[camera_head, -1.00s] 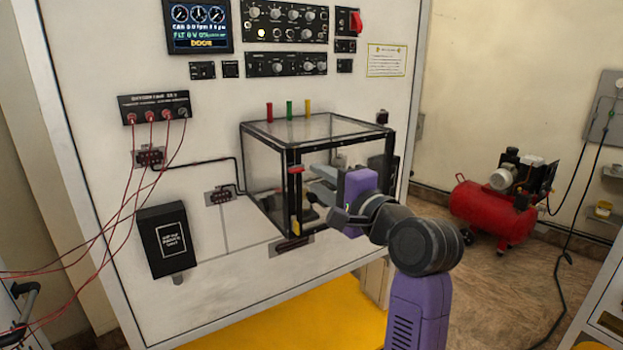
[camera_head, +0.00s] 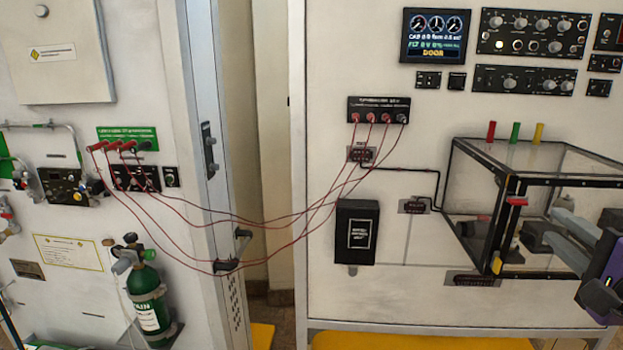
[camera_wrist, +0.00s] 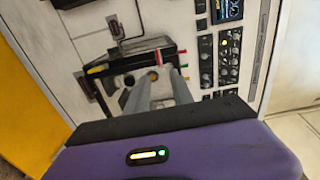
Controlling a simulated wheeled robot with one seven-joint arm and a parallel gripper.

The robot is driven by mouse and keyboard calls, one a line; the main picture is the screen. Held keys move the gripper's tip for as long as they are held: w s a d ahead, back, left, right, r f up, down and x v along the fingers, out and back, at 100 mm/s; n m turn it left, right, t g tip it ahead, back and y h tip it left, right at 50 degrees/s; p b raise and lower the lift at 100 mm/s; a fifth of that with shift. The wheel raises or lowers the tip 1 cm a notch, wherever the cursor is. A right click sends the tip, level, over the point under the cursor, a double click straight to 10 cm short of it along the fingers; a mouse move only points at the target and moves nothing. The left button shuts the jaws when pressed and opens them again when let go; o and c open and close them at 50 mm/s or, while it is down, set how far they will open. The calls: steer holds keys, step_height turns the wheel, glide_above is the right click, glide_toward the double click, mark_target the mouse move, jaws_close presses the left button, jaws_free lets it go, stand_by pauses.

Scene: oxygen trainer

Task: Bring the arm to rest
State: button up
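My gripper (camera_head: 549,226) is at the right edge of the head view, with its purple body partly cut off. Its two grey fingers point toward the clear box (camera_head: 558,182) with black edges on the white panel. In the wrist view, the fingers (camera_wrist: 161,84) stand apart with nothing visible between them. The box's black frame (camera_wrist: 130,62) lies beyond them. Whether the fingertips are inside the box's front opening or just before it, I cannot tell. The rest of my arm is out of the head view.
Red cables (camera_head: 262,222) hang between the left panel (camera_head: 75,200) and the main panel (camera_head: 330,120). A black box (camera_head: 357,231) is mounted left of the clear box. A green cylinder (camera_head: 148,298) stands at lower left. Red, green and yellow pegs stand on the clear box.

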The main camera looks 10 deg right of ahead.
step_height(320, 180, up, 4)
steer(key=s+d+n+t+h, duration=0.1)
steer(key=n+t+h, duration=0.1)
steer(key=s+a+f+n+t+y, duration=0.1)
steer(key=s+a+f+n+y, duration=0.1)
steer(key=s+a+f+n, duration=0.45)
steer(key=s+a+f+n+y, duration=0.1)
steer(key=s+a+f+n, duration=0.2)
steer(key=a+f+n, duration=0.7)
steer(key=s+a+f+n+g+y, duration=0.1)
steer(key=s+a+f, duration=0.3)
steer(key=s+f, duration=0.4)
steer(key=s+a+f+n+g+y, duration=0.1)
steer(key=s+a+f+g+y, duration=0.2)
steer(key=s+f, duration=0.5)
steer(key=s+a+g, duration=0.1)
steer(key=s+a, duration=0.1)
steer(key=s, duration=0.3)
steer(key=shift+g, duration=0.3)
steer(key=shift+w+f, duration=0.1)
